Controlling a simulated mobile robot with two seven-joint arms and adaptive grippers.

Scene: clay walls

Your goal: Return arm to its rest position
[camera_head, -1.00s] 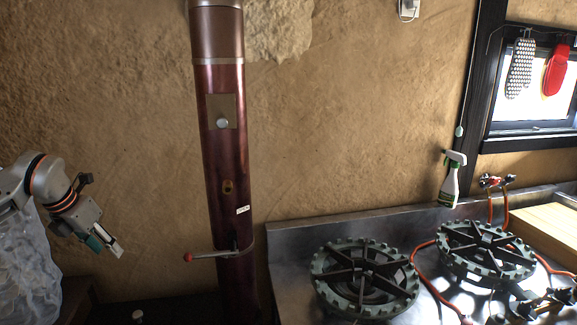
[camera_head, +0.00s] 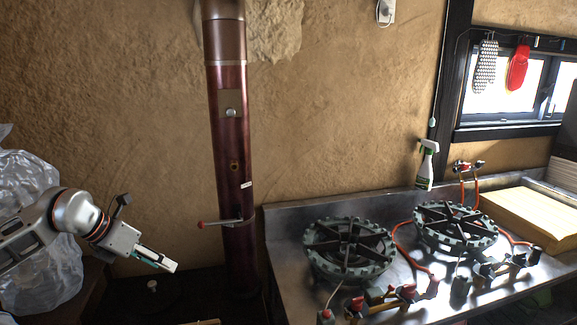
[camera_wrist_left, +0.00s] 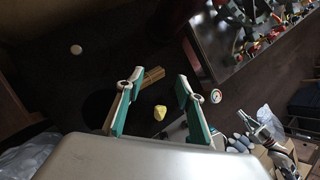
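My left arm comes in from the left edge in the head view. Its gripper (camera_head: 158,258) points right and slightly down, in front of the wall and left of the dark red column. In the left wrist view the two fingers with green pads stand well apart, so the left gripper (camera_wrist_left: 158,92) is open. Nothing sits between the pads; a small yellow thing (camera_wrist_left: 160,112) shows through the gap, lower down in the background.
The dark red column (camera_head: 228,130) has a red-tipped lever (camera_head: 218,224) near its foot. Clear plastic bags (camera_head: 35,180) are close to my left arm. A metal counter (camera_head: 285,240) with two burners (camera_head: 347,247) stands right, with a spray bottle (camera_head: 427,165) behind.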

